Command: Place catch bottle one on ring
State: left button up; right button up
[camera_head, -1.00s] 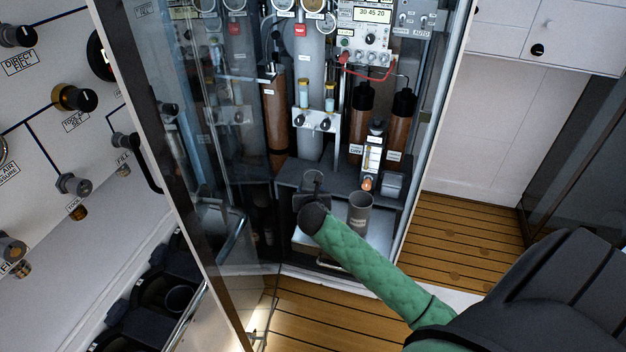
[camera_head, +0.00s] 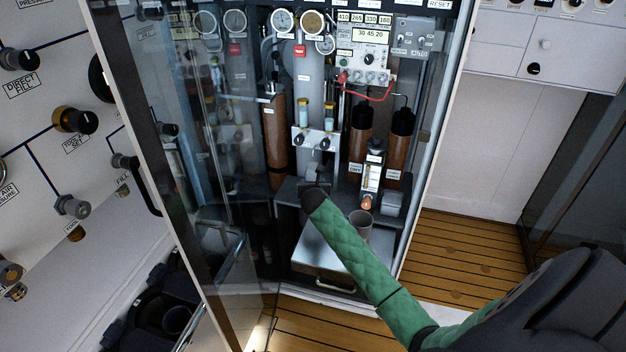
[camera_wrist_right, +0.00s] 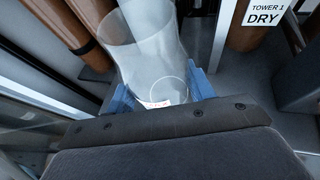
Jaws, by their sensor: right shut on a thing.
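My right gripper (camera_head: 314,190) reaches into the open cabinet, at the end of my green-sleeved arm. In the right wrist view the right gripper (camera_wrist_right: 160,92) has its blue fingers on either side of a clear bottle (camera_wrist_right: 150,48), shut on it. The bottle has a small red-and-white label low down and shows light through its wall. In the head view my gripper and arm hide most of the bottle. I cannot make out the ring clearly; a curved line shows through the bottle's lower part, and I cannot tell what it is. My left gripper is not in view.
A grey cup (camera_head: 360,226) stands just right of my forearm. Brown cylinders (camera_head: 361,142), a small flow meter (camera_head: 371,178) and a metal block with two knobs (camera_head: 314,139) crowd the cabinet's back. A glass door (camera_head: 212,215) stands on the left. A silver tray (camera_head: 325,262) lies below.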

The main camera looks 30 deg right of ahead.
jog(key=shift+w+d+r, duration=0.1)
jog(key=shift+w+d, duration=0.2)
jog(key=shift+w, duration=0.25)
jog(key=shift+w+d, duration=0.35)
jog(key=shift+w, duration=0.25)
jog(key=shift+w+d, duration=0.35)
jog(key=shift+w, duration=0.2)
jog(key=shift+s+a+f, duration=0.1)
jog(key=shift+f, duration=0.75)
pick_arm(q)
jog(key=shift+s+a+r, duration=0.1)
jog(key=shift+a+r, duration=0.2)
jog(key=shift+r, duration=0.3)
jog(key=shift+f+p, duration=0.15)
jog(key=shift+p, duration=0.15)
pick_arm(e)
jog(key=shift+f, duration=0.1)
jog(key=o, duration=1)
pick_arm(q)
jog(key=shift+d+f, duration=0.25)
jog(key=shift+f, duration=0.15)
pick_arm(e)
jog(key=v, duration=1.2)
jog(key=shift+s, duration=0.1)
